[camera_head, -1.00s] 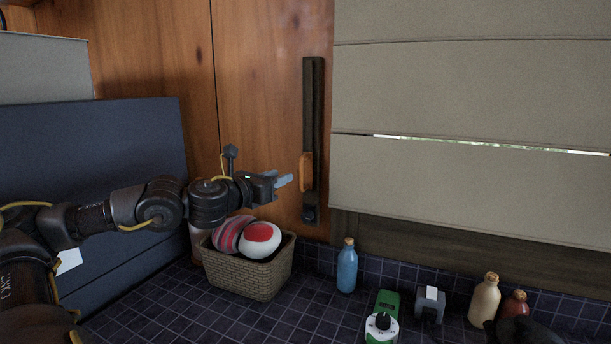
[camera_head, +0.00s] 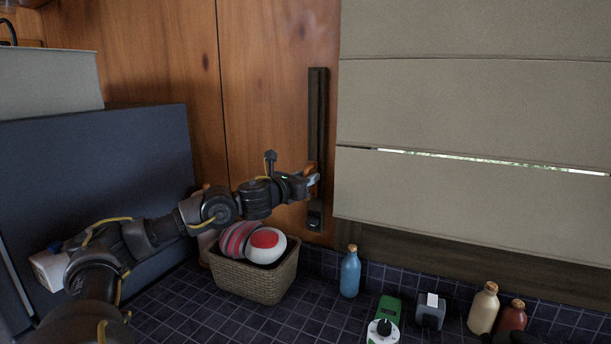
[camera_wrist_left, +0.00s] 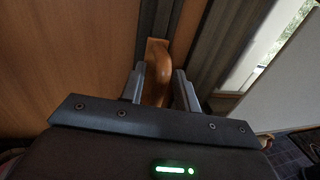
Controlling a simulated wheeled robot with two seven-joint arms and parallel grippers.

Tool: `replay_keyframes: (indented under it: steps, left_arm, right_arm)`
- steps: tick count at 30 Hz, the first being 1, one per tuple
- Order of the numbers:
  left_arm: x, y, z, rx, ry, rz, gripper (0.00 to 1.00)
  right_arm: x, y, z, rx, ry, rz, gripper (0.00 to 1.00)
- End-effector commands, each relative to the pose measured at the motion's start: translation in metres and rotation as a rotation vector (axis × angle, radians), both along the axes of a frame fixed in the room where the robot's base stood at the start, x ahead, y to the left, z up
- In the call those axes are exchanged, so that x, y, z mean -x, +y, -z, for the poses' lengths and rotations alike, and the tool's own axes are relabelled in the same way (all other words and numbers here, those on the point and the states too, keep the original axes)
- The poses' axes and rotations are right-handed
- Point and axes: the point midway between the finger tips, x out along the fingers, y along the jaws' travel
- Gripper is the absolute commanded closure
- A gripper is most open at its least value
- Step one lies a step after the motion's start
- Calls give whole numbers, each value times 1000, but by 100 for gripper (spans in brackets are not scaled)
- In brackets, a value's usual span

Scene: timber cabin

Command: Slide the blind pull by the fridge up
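The blind pull is an orange-brown wooden grip (camera_head: 310,169) low on a dark upright track (camera_head: 318,110) on the timber wall. In the head view my left gripper (camera_head: 315,180) is at the pull and partly covers it. In the left wrist view the curved wooden pull (camera_wrist_left: 157,72) stands between the two grey fingers. The fingers are apart, one on each side, with narrow gaps to the wood, so they look open around it. The pale blind (camera_head: 450,100) hangs right of the track.
A wicker basket (camera_head: 250,282) with a striped item and a red-and-white item stands below my left arm. The dark blue fridge (camera_head: 120,170) is at left.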

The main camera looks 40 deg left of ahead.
Motion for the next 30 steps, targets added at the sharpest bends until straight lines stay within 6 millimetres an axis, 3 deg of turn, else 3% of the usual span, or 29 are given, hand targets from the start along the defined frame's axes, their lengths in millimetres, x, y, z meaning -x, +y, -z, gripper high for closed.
replay_keyframes:
  steps: [5, 13, 23, 26, 30]
  left_arm:
    - [0, 0, 0, 0, 0, 0, 68]
    - [0, 0, 0, 0, 0, 0, 100]
    - [0, 0, -4, 1, -1, -1, 100]
    - [0, 0, -16, 1, -2, -1, 100]
    - [1, 1, -48, 2, -7, -3, 100]
  right_arm:
    - [0, 1, 0, -1, 0, 0, 47]
    - [1, 4, 0, -5, 1, 2, 47]
    - [1, 4, -2, -5, 1, 2, 47]
    - [1, 4, -10, -5, 1, 2, 47]
    - [1, 4, -31, -4, 2, 2, 47]
